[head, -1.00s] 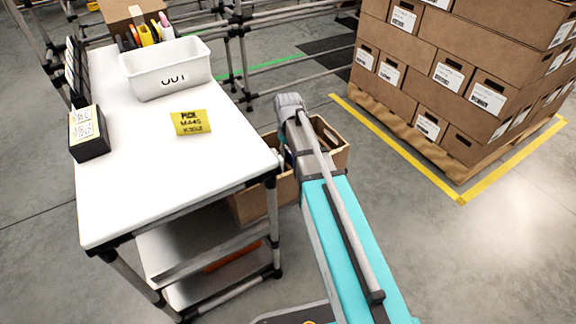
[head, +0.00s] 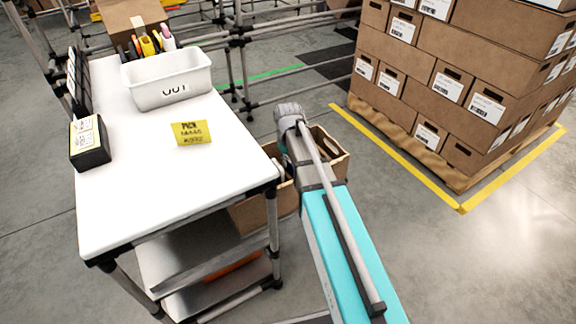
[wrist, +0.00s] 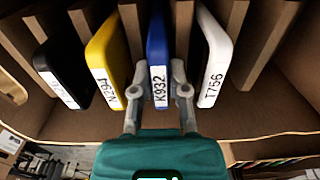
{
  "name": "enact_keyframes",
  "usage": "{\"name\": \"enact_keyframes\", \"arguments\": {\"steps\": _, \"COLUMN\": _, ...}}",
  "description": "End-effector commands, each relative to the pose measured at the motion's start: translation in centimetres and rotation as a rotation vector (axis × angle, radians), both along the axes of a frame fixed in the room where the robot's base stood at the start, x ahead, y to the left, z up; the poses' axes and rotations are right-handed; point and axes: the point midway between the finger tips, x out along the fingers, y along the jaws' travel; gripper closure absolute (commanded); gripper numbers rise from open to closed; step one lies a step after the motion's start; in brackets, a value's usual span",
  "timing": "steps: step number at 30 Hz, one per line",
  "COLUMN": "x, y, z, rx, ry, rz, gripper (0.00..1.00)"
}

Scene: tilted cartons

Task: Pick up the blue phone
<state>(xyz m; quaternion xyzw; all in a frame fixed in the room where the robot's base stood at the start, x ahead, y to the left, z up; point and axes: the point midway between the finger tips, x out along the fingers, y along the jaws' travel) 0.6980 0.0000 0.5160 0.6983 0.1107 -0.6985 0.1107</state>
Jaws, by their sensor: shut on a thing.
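The blue phone (wrist: 157,38) stands on edge in a slot of the brown carton in the wrist view, with a white label reading K932. My gripper (wrist: 158,72) has one finger on each side of its near end and is shut on it. A yellow phone (wrist: 106,58) labelled N294 stands to its left and a white phone (wrist: 214,55) labelled T756 to its right. A black phone (wrist: 62,65) is further left. In the head view the carton (head: 333,150) stands beside the table, and my arm hides the gripper and blue phone.
Cardboard dividers (wrist: 262,50) separate the phones closely. The white table (head: 140,180) holds a white OUT bin (head: 168,95), a yellow sign (head: 191,133) reading K932 at the bottom, and a black box (head: 89,145). Stacked boxes (head: 450,80) stand at the right.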

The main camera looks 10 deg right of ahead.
Motion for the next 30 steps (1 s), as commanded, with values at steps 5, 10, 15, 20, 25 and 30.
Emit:
{"name": "enact_keyframes", "arguments": {"steps": 5, "x": 0.0, "y": 0.0, "z": 0.6, "rx": 0.000, "ry": 0.000, "rz": 0.000, "gripper": 1.00}}
{"name": "enact_keyframes", "arguments": {"steps": 10, "x": 0.0, "y": 0.0, "z": 1.6, "rx": 0.000, "ry": 0.000, "rz": 0.000, "gripper": 1.00}}
{"name": "enact_keyframes", "arguments": {"steps": 15, "x": 0.0, "y": 0.0, "z": 3.1, "rx": 0.000, "ry": 0.000, "rz": 0.000, "gripper": 1.00}}
{"name": "enact_keyframes", "arguments": {"steps": 20, "x": 0.0, "y": 0.0, "z": 4.8, "rx": 0.000, "ry": 0.000, "rz": -0.001, "gripper": 1.00}}
{"name": "enact_keyframes", "arguments": {"steps": 25, "x": 0.0, "y": 0.0, "z": 6.8, "rx": 0.000, "ry": 0.000, "rz": -0.001, "gripper": 1.00}}
{"name": "enact_keyframes", "arguments": {"steps": 30, "x": 0.0, "y": -0.1, "z": 8.7, "rx": 0.000, "ry": 0.000, "rz": -0.001, "gripper": 1.00}}
